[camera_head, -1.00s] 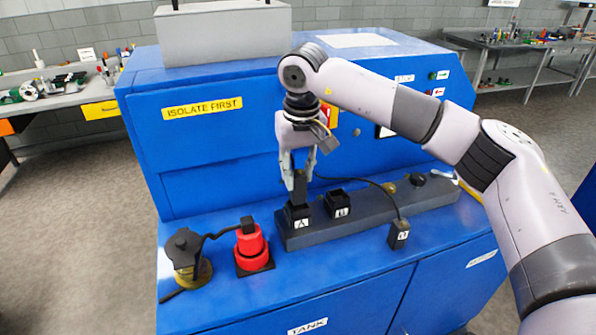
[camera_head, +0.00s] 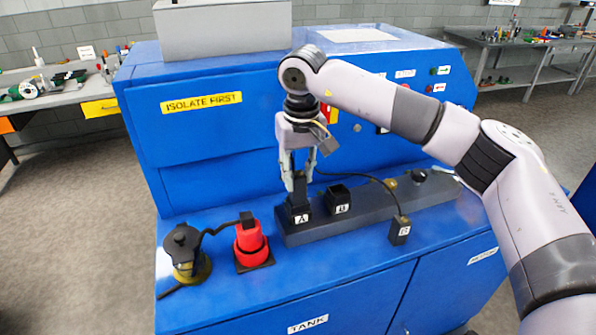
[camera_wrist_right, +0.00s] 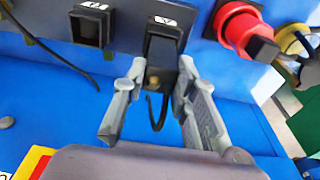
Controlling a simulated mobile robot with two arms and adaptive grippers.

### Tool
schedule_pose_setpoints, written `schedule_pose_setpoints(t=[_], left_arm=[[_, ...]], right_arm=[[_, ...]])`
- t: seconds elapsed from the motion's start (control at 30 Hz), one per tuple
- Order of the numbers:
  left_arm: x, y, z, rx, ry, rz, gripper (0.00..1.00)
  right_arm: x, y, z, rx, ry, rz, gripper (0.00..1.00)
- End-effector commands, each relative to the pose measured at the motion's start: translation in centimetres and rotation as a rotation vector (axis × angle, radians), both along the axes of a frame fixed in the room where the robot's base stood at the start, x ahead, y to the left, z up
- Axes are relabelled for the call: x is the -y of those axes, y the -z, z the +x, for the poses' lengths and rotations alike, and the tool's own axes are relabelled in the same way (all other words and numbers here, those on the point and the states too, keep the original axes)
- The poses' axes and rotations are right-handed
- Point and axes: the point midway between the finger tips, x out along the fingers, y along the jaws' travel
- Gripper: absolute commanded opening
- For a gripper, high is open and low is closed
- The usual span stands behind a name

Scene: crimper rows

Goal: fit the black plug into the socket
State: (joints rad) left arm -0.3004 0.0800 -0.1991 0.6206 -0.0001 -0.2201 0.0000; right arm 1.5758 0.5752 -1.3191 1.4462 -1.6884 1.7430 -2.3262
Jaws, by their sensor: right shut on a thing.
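The black plug (camera_head: 300,188) is upright between the fingers of my right gripper (camera_head: 300,182), which is shut on it. Its lower end is at the mouth of the black socket marked A (camera_head: 301,215), at the left end of the dark grey strip. I cannot tell how deep it sits. In the right wrist view the plug (camera_wrist_right: 161,52) lies between the two fingertips (camera_wrist_right: 161,78), lined up with the socket, and its lower part is hidden. My left gripper is not in view.
A second open black socket (camera_head: 338,200) is just right of A. A red connector (camera_head: 251,243) and a yellow-black fitting (camera_head: 186,253) stand left. The blue bench front is clear.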

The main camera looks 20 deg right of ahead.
Motion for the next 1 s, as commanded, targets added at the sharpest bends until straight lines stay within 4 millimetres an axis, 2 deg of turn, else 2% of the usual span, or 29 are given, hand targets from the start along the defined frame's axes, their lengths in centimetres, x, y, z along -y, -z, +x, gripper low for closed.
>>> schedule_pose_setpoints(t=[0.67,0.7,1.0], left_arm=[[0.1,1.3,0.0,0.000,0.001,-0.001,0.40],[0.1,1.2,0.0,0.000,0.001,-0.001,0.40],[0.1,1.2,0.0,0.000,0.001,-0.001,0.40]], right_arm=[[0.0,1.8,0.0,0.000,0.000,0.000,0.00],[0.0,1.7,0.0,0.000,0.000,0.000,0.27],[0.0,1.7,0.0,0.000,0.000,0.000,0.47]])
